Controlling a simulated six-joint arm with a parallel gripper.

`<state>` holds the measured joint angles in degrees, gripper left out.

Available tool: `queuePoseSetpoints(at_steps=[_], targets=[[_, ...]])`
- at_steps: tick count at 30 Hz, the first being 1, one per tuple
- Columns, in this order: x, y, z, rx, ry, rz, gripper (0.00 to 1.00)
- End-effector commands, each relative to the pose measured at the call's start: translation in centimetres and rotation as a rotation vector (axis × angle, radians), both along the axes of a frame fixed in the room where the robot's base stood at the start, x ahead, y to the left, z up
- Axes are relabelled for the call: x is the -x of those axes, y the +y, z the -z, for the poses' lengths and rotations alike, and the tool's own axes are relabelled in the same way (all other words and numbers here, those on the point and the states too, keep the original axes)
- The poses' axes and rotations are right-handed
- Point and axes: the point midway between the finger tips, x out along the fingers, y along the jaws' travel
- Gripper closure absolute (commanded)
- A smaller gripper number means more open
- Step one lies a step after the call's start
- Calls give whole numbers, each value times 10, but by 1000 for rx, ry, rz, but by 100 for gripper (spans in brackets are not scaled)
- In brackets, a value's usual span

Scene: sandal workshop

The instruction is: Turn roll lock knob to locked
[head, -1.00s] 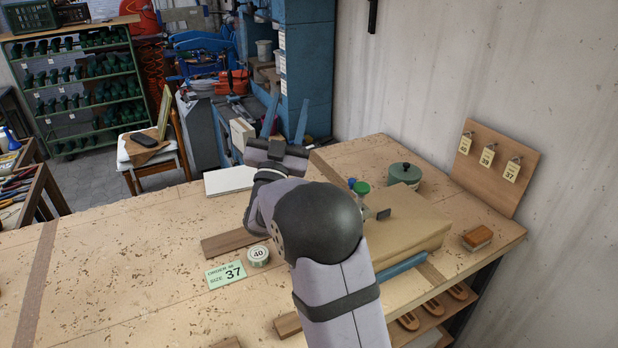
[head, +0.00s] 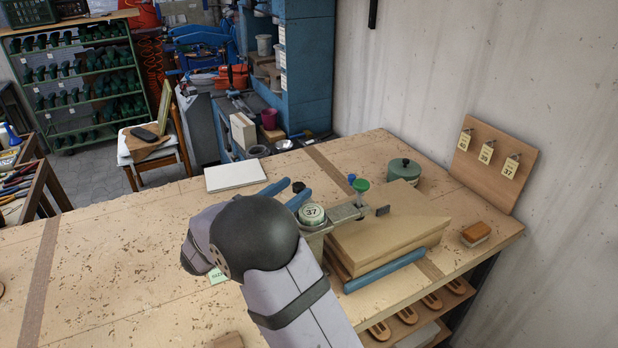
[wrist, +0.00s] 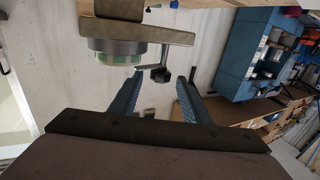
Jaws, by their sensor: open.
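My gripper (head: 296,190) has two blue fingers, open and spread apart, at the left end of the metal fixture (head: 345,212) on the bench. A small black knob (head: 298,186), apparently the roll lock knob, shows between the fingertips. In the wrist view the knob (wrist: 160,75) hangs from a metal bar, between and slightly beyond the open fingertips (wrist: 164,76). The fingers look clear of it. A round cap marked 37 (head: 312,212) sits on the fixture just right of the fingers. I cannot read whether the knob is locked.
A green lidded pot (head: 404,171), a brush (head: 476,234) and a tag board (head: 494,162) stand farther right. A white slab (head: 235,176) lies behind.

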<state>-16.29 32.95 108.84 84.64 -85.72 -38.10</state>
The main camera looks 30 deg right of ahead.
Motion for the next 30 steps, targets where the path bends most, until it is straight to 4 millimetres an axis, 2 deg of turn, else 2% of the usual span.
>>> queuePoseSetpoints(at_steps=[15,21,28,29,30], targets=[[-23,-56,-2,1,0,3,57],[-26,-64,-1,0,-1,1,57],[-27,-64,0,0,-2,0,57],[-27,-64,0,0,-2,0,59],[-27,-64,0,0,-2,0,69]])
